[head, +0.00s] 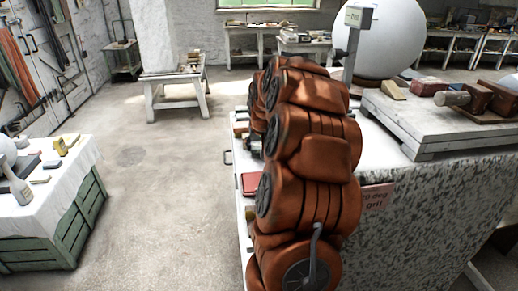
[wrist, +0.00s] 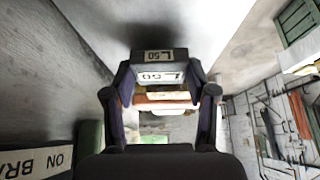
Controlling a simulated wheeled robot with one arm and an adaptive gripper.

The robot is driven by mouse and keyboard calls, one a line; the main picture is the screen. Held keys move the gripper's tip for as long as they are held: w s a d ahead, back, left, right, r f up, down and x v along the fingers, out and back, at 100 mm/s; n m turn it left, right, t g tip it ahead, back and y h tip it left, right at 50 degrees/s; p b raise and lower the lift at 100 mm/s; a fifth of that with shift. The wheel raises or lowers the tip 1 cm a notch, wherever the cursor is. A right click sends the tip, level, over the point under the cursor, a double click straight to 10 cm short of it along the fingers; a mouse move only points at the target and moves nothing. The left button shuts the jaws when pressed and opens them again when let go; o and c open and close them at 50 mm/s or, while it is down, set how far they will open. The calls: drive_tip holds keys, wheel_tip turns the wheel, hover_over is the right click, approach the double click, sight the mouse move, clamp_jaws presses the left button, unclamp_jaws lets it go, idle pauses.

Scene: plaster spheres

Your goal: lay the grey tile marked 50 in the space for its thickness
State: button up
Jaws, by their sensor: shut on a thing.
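In the wrist view my gripper (wrist: 160,82) is shut on a grey tile (wrist: 143,68), with a finger on each side of it. The tile carries pale labels that read 50, turned over in this view. Just beyond the tile are brown, red and white strips (wrist: 160,97), partly hidden, and I cannot tell what they are. In the head view my orange arm hides the gripper and the held tile. I cannot make out the space for the tile's thickness in either view.
A speckled stone-sided bench (head: 430,205) stands at the right, with a raised grey board (head: 425,120) on it. A red flat piece (head: 250,183) lies by its left edge. A cloth-covered table (head: 70,185) stands at the left. Open floor (head: 150,200) lies between.

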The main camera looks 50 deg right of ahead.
drive_tip(key=shift+f, duration=1.05)
drive_tip(key=shift+f, duration=0.2)
drive_tip(key=o, duration=1.4)
drive_tip(key=shift+c, duration=0.2)
drive_tip(key=shift+r, duration=0.15)
drive_tip(key=shift+r+p, duration=0.15)
drive_tip(key=shift+p, duration=0.2)
drive_tip(key=shift+b+v, duration=0.95)
drive_tip(key=shift+v, duration=2.75)
